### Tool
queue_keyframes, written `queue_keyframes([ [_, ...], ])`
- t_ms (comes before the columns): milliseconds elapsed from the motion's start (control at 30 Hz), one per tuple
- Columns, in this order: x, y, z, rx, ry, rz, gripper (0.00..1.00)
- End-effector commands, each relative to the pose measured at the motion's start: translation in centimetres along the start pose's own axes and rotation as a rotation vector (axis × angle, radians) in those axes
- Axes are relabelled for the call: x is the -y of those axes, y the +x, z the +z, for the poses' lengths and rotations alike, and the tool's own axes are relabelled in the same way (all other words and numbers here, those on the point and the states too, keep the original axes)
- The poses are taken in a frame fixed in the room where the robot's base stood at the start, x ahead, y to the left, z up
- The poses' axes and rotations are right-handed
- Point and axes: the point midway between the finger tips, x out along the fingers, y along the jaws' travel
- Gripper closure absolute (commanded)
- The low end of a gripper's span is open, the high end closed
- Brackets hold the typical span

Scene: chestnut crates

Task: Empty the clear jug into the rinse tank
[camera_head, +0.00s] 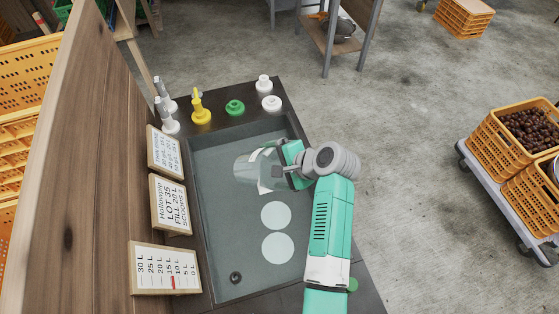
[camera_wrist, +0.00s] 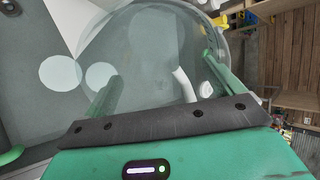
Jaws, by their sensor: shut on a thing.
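The clear jug (camera_head: 247,172) is over the rinse tank (camera_head: 222,150), in its upper middle part. It looks tipped, with its wide end to the left, but the see-through wall makes the exact tilt hard to tell. My gripper (camera_head: 280,168) is shut on the jug from the right. In the wrist view the jug (camera_wrist: 140,50) fills the space between and beyond the fingers of my gripper (camera_wrist: 160,80), and a pale curved strip, perhaps its handle, shows. I see no stream, and cannot tell whether liquid is inside.
Two pale discs (camera_head: 277,230) and a dark drain (camera_head: 236,278) show on the tank floor. Yellow (camera_head: 200,112), green (camera_head: 235,107) and white fittings stand along the back ledge. A wooden wall with sign boards (camera_head: 170,204) borders the left. Crates on a trolley (camera_head: 510,190) stand far right.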

Motion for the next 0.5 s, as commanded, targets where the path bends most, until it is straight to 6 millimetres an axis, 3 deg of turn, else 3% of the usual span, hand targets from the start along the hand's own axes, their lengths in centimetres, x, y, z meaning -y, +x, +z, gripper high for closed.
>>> queue_keyframes([
  [33, 1.8, -1.0, 0.6, -0.039, -0.010, 0.090, 0.70],
  [200, 3.5, -0.4, 1.5, -0.144, -0.008, 0.357, 0.70],
  [367, 4.0, 1.6, 1.6, -0.252, -0.009, 0.606, 0.70],
  [500, 4.4, 1.8, 1.7, -0.291, -0.006, 0.702, 0.70],
])
